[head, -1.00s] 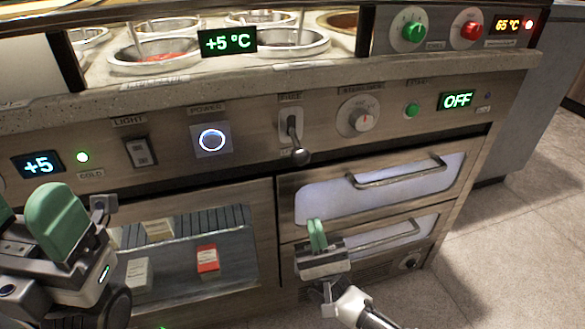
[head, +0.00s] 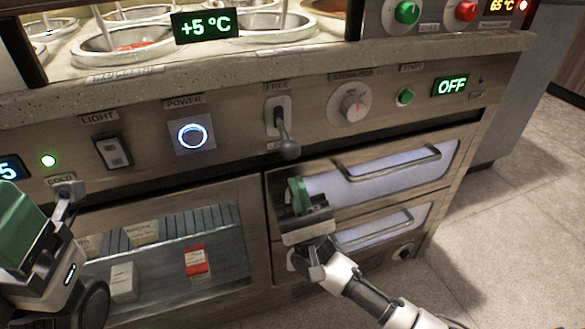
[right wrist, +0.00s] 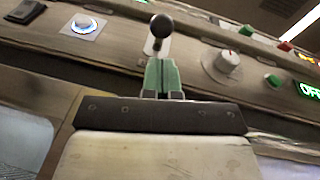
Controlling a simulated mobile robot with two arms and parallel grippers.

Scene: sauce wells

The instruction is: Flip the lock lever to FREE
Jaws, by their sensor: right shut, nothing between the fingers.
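The lock lever (head: 283,132) is a dark stick with a round knob on a pale plate in the front panel. It points down, away from the FREE label (head: 276,87) above it. The label below it is mostly hidden by the knob. My right gripper (head: 296,182) is shut and empty, with green fingers pointing up, just below the knob in the head view. In the right wrist view its fingertips (right wrist: 161,60) are just below the lever knob (right wrist: 161,26); I cannot tell whether they touch. My left gripper (head: 22,215) is cut by the left edge.
Left of the lever are the round power button (head: 192,135) and the light switch (head: 113,152). Right are the sterilizer dial (head: 352,102) and a green button (head: 405,96). Drawer handles (head: 392,165) stick out below right. The stone ledge (head: 140,88) overhangs the panel.

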